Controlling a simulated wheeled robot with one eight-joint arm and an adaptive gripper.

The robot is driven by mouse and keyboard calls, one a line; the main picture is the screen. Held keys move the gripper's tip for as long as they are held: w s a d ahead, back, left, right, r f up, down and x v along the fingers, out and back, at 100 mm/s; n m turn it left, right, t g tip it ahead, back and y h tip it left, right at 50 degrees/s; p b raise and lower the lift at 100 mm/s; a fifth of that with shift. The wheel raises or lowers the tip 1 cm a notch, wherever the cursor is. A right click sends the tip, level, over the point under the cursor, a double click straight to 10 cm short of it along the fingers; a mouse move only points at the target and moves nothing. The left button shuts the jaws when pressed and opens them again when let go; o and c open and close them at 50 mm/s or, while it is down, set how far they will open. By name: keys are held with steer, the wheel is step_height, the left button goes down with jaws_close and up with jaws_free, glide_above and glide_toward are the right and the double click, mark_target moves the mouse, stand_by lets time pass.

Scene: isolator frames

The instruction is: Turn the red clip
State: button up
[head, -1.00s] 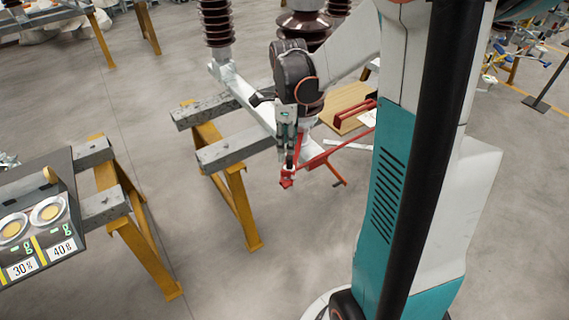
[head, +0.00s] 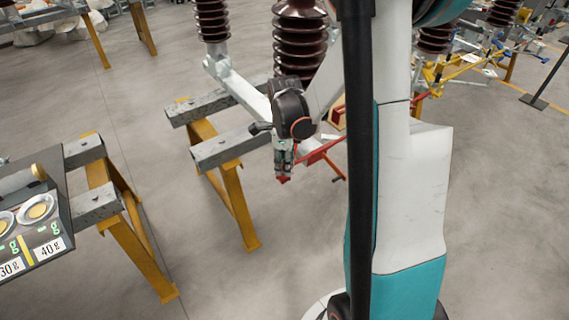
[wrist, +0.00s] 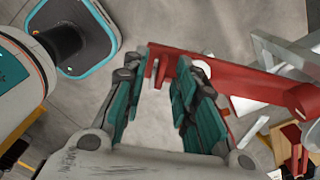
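The red clip (head: 318,155) is a red bar at the end of the pale metal arm of the isolator frame. In the wrist view the red clip (wrist: 245,82) runs from the right to just beyond my fingertips, with a short tab at its left end. My gripper (wrist: 161,72) is open, with one teal finger on each side of that tab. A gap shows between the fingers; I cannot tell whether either touches the red.
Grey beams on yellow trestles (head: 232,205) stand left of my gripper. Brown ribbed insulators (head: 299,45) rise behind it. A panel with dishes and gram labels (head: 35,225) is at the far left. The floor in front is clear.

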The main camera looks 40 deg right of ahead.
jaws_close()
steer(key=shift+n, duration=0.4)
steer(key=n, duration=1.1)
steer(key=shift+n, duration=0.4)
steer(key=n, duration=0.5)
steer(key=shift+b, duration=0.3)
steer(key=shift+n, duration=0.3)
